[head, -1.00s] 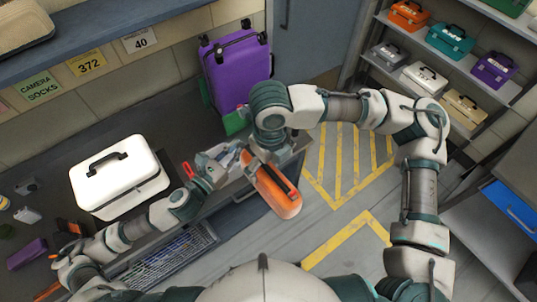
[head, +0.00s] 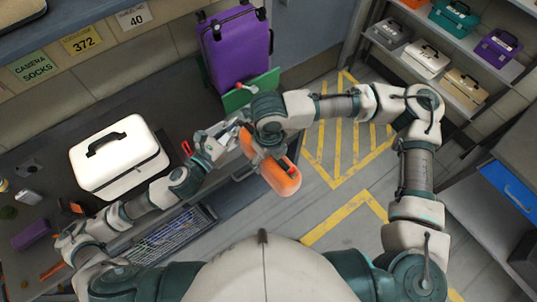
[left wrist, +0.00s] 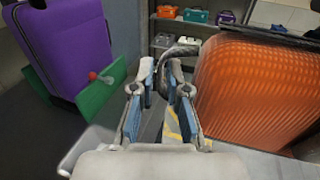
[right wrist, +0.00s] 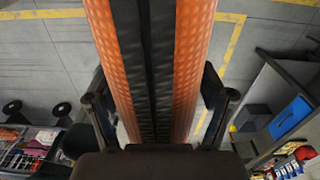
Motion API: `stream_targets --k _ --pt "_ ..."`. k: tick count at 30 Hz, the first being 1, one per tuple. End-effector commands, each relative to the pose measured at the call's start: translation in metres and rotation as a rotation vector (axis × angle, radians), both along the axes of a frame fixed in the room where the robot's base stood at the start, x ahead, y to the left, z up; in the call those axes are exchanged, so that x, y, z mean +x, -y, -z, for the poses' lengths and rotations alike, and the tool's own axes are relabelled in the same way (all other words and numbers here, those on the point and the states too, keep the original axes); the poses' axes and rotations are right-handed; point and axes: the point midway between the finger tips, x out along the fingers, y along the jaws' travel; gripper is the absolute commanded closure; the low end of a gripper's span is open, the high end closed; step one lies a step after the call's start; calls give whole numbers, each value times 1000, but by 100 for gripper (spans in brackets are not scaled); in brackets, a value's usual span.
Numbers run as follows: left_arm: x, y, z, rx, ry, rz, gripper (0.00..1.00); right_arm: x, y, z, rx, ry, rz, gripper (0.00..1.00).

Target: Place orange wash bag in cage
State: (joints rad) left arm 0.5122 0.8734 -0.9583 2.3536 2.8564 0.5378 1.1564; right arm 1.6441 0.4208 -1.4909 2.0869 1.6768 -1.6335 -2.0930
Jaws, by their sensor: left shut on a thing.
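The orange wash bag (head: 282,178), with a dark zip band, is held up off the counter, over the floor beside its edge. My right gripper (head: 268,145) is above it; in the right wrist view its dark fingers lie along both sides of the bag (right wrist: 190,60). My left gripper (head: 228,134) is beside the bag's upper end. In the left wrist view its fingers (left wrist: 166,90) are closed on a thin dark loop that looks like the bag's strap (left wrist: 178,52), with the bag (left wrist: 255,90) to the right. No cage can be made out.
A purple suitcase (head: 237,50) stands at the counter's back, with a green panel (head: 252,92) before it. Shelves with toolboxes (head: 465,90) stand right. The yellow-marked floor is clear.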

Motion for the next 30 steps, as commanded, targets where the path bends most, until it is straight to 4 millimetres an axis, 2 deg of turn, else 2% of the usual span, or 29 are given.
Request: stream_targets --k 1,6,7,10,23,30 --pt "0 0 -1 -2 1 1 100 0 0 0 0 0 0 43" --pt "0 0 -1 -3 1 1 100 0 0 0 0 0 1 85" --pt "0 0 -1 -3 1 1 81 0 0 -1 1 1 1 85" --pt "0 0 -1 -2 1 1 56 0 0 -1 1 1 1 85" --pt "-5 -2 0 -2 -2 5 56 1 -1 -1 5 3 1 85" --pt "-33 -28 2 0 -5 2 56 1 -1 -1 4 5 2 85"
